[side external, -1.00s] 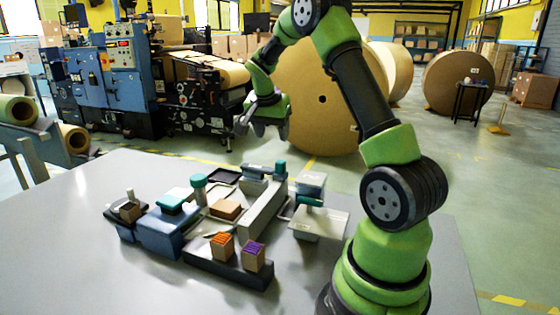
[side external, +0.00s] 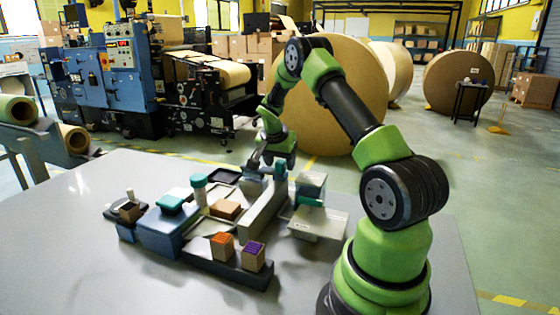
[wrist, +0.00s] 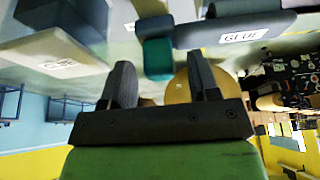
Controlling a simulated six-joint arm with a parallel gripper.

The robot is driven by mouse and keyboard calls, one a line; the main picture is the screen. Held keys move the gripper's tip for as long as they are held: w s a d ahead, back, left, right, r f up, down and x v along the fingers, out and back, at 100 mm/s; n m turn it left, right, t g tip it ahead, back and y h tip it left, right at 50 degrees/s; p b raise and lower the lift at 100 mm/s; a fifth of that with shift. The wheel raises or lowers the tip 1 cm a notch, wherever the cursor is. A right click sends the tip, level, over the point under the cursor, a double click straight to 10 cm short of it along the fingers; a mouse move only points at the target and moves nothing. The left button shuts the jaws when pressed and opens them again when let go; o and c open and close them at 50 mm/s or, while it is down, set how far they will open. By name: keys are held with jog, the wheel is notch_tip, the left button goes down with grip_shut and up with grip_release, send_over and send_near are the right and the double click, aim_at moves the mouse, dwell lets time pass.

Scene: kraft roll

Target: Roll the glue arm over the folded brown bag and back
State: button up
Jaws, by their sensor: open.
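The brown folded bag (side external: 225,209) lies on the table station in the side view, left of a long grey rail (side external: 262,215). The glue unit (side external: 250,187) is at the far end of that rail, and its GLUE label (wrist: 243,35) shows in the wrist view. A teal upright handle (side external: 281,172), probably the glue arm's, stands beside it. My gripper (side external: 262,164) is open and low over the glue unit. In the wrist view the teal handle (wrist: 157,58) appears between my fingertips (wrist: 158,68); I cannot tell whether they touch it. The bag is not clearly visible there.
A dark tray with an orange-topped block (side external: 222,246) and a purple-topped block (side external: 253,257) is at the front. A blue box (side external: 165,232) with a teal top stands left. A white-and-teal station (side external: 318,222) stands right of the rail. The table's left side is clear.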

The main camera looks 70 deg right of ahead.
grip_shut()
jog(key=a, duration=1.8)
jog(key=shift+a, duration=0.4)
grip_release()
jog(key=shift+r, duration=0.1)
jog(key=v, duration=1)
